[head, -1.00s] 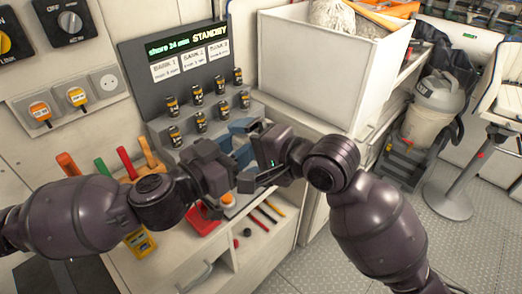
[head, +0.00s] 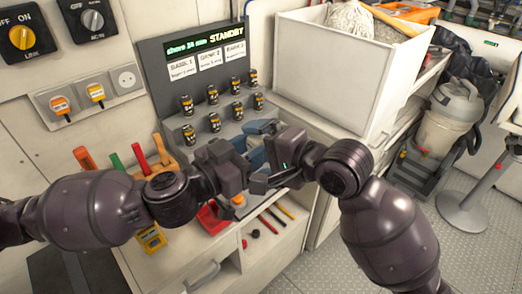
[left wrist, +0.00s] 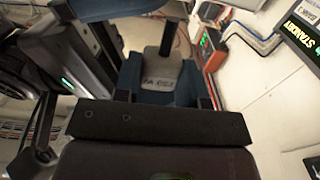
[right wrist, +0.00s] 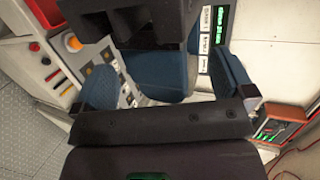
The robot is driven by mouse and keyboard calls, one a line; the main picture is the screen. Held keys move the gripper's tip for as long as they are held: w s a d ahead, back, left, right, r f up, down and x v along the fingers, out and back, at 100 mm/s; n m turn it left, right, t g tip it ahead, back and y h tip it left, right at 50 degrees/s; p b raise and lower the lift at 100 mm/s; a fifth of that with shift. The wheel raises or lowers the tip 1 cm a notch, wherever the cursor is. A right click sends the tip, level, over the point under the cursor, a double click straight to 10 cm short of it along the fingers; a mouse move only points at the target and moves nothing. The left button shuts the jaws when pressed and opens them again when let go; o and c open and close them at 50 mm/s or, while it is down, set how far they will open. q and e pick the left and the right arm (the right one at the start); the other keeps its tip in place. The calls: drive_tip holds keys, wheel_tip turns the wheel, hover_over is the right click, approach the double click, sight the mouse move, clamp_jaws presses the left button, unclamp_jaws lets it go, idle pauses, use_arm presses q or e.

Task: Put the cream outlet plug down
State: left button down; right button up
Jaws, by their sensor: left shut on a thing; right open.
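The cream outlet plug (left wrist: 160,75) sits between the blue fingers of my left gripper (left wrist: 163,88) in the left wrist view. It has dark lettering on its face and a dark stem rising from it. In the head view the plug is hidden behind my gripper bodies. My left gripper (head: 250,152) is shut on it in front of the battery console. My right gripper (right wrist: 165,85) is open, its blue fingers wide apart, close beside the left gripper. Whether the right fingers touch the plug or left gripper I cannot tell.
The grey console (head: 165,65) with a STANDBY display carries several small black batteries. Coloured-handled tools (head: 140,158) stand below. A large white bin (head: 335,75) stands right of the console.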

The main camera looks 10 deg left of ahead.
drive_tip(key=v, duration=1.2)
wheel_tip(320, 180, down, 5)
drive_tip(key=m+t+h, duration=0.1)
drive_tip(key=m, duration=0.1)
use_arm(q)
drive_tip(key=w+d+f+m+g+h, duration=0.4)
drive_tip(key=f+g, duration=0.1)
drive_tip(key=shift+w+d+f+m+g, duration=0.15)
drive_tip(key=shift+w+f+m+g, duration=0.1)
drive_tip(key=shift+f+m+g, duration=0.05)
use_arm(e)
drive_tip(key=w+a+f+t+h, duration=0.2)
drive_tip(key=w+a+f, duration=0.2)
drive_tip(key=w, duration=0.5)
drive_tip(key=shift+w+a+m+t, duration=0.3)
drive_tip(key=shift+a, duration=0.25)
drive_tip(key=shift+f, duration=0.1)
drive_tip(key=c, duration=0.9)
use_arm(q)
drive_tip(key=shift+s+d+h, duration=0.1)
drive_tip(key=shift+h, duration=0.2)
use_arm(e)
drive_tip(key=shift+c, duration=1.2)
